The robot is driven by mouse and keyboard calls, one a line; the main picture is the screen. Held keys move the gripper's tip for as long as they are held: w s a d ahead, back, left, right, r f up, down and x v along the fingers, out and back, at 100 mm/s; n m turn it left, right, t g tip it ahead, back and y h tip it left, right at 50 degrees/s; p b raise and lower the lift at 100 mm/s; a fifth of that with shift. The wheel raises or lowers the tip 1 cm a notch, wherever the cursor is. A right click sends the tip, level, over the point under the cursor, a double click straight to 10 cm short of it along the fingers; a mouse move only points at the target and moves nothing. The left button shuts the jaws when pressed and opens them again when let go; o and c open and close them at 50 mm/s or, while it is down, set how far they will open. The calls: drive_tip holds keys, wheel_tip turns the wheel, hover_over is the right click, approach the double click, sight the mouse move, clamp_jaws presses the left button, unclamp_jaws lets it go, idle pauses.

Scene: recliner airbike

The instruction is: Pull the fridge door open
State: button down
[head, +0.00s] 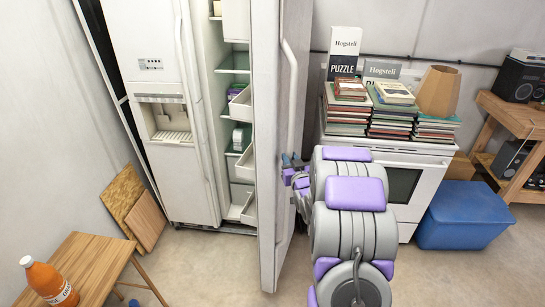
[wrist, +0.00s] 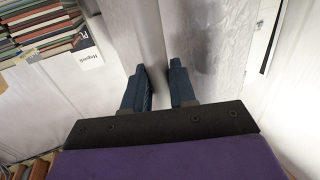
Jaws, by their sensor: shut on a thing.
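The white fridge (head: 165,110) stands at the left in the head view. Its right door (head: 266,130) is swung well open toward me, with shelves (head: 237,110) and bins showing inside. A long white handle (head: 288,85) runs down the door's outer side. My gripper (head: 293,170) is at that side of the door, around the height of the handle's lower part. In the wrist view my gripper (wrist: 161,82) has its two blue fingers either side of a pale upright bar, which looks like the door handle. My arm hides part of the contact. The left door is shut.
A white stove (head: 400,175) with stacked books (head: 395,115) stands right of the open door. A blue bin (head: 465,215) is farther right, near a wooden stand. A small wooden table (head: 85,262) with an orange bottle (head: 48,280) is at the lower left. Floor before the fridge is clear.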

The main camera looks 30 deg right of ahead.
drive_tip(key=s+d+n+y+p, duration=0.1)
drive_tip(key=s+d+y+p, duration=0.1)
drive_tip(key=d, duration=0.3)
drive_tip(key=s+d+r+n+t+y+p, duration=0.1)
drive_tip(key=s+d+n+y+p, duration=0.1)
drive_tip(key=s+d, duration=0.2)
drive_tip(key=shift+d+r+y+p, duration=0.3)
drive_tip(key=shift+d+p, duration=0.1)
drive_tip(key=shift+d, duration=0.75)
drive_tip(key=shift+w+f, duration=0.1)
drive_tip(key=shift+w, duration=0.05)
drive_tip(key=c, duration=1.3)
unclamp_jaws()
drive_tip(key=shift+o, duration=1.4)
drive_tip(key=shift+w+d+f, duration=0.15)
drive_tip(key=shift+w+f, duration=0.2)
drive_tip(key=shift+f, duration=0.2)
drive_tip(key=shift+d, duration=0.15)
drive_tip(key=s, duration=0.9)
drive_tip(key=s+p, duration=0.1)
drive_tip(key=s, duration=0.7)
drive_tip(key=shift+s+a+f, duration=0.2)
drive_tip(key=shift+s, duration=0.2)
